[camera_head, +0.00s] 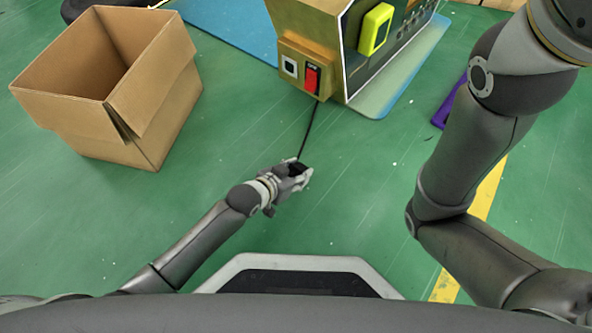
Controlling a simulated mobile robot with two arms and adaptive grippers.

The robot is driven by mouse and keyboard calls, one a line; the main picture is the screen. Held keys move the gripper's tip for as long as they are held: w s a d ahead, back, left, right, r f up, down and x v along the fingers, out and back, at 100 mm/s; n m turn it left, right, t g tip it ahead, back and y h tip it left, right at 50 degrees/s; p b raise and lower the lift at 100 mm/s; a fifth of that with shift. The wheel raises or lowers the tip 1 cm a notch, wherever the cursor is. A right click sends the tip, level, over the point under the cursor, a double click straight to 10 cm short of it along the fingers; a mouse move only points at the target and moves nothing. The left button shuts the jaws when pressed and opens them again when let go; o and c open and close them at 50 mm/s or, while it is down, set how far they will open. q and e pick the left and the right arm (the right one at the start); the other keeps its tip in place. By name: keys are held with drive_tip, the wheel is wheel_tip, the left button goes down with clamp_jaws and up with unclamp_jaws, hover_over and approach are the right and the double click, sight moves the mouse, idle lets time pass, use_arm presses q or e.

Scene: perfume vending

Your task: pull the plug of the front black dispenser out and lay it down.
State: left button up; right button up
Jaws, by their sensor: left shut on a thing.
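The dispenser (312,28) stands at the top centre, with a tan-gold side and a dark front panel carrying a yellow-green framed screen. Its lower tan block bears a small pale inlet (290,67) and a red switch (312,79). A thin black cord (309,130) runs from near the bottom of this block to my left gripper (299,172). The left gripper is shut on a small black piece at the cord's end, which looks like the plug; the fingers partly hide it. It is held clear of the dispenser. My right arm shows at the right; its gripper is out of view.
An open, empty-looking cardboard box (150,125) stands on the green floor at the left. A blue mat (222,28) lies under and behind the dispenser. A purple object (449,104) lies partly behind my right arm. The green floor between box and dispenser is clear.

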use_arm(q)
drive_tip(key=o, duration=1.1)
drive_tip(key=shift+s, duration=0.1)
drive_tip(key=v, duration=1.2)
